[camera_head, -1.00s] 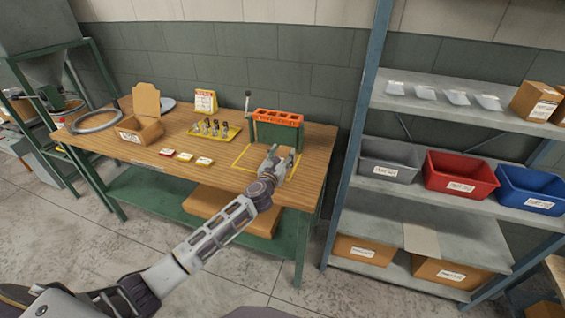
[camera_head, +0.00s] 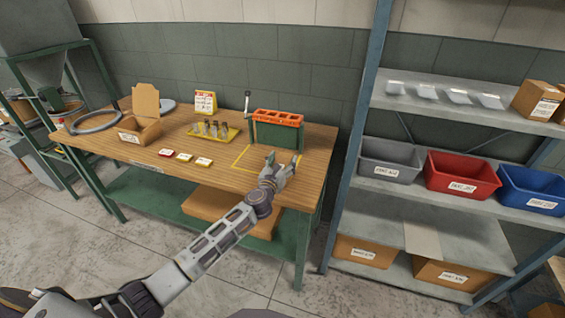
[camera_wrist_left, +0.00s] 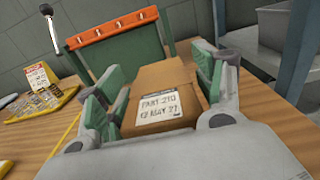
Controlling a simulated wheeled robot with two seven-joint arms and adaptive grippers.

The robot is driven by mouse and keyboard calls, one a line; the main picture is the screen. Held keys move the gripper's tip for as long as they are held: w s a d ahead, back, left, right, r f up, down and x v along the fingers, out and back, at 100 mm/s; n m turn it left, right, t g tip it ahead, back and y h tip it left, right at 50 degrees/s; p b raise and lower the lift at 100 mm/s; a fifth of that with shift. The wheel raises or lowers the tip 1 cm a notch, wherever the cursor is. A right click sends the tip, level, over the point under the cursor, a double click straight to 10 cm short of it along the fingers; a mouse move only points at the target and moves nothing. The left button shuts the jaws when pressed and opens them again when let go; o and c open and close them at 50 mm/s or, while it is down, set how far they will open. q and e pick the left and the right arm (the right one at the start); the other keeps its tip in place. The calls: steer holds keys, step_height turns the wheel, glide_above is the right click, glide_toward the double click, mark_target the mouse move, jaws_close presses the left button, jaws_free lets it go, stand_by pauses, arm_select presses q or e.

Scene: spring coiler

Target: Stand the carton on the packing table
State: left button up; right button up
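A small brown carton (camera_wrist_left: 162,80) with a white printed label sits between the fingers of my left gripper (camera_wrist_left: 158,92) in the left wrist view. In the head view my left gripper (camera_head: 280,164) is over the right part of the wooden table (camera_head: 225,178), near the yellow outlined square, and I cannot make out the carton there. Whether the carton touches the tabletop is not clear. My right gripper is not in view.
A green rack with an orange top (camera_head: 278,118) stands just behind the gripper. A yellow tray (camera_head: 212,134), several small cards (camera_head: 185,157) and an open box (camera_head: 138,130) occupy the left and middle. A shelf unit (camera_head: 345,160) with bins stands close on the right.

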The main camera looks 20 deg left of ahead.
arm_select(q)
steer(key=shift+o, duration=0.2)
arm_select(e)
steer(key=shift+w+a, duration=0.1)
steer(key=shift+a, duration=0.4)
arm_select(q)
steer(key=shift+r, duration=0.15)
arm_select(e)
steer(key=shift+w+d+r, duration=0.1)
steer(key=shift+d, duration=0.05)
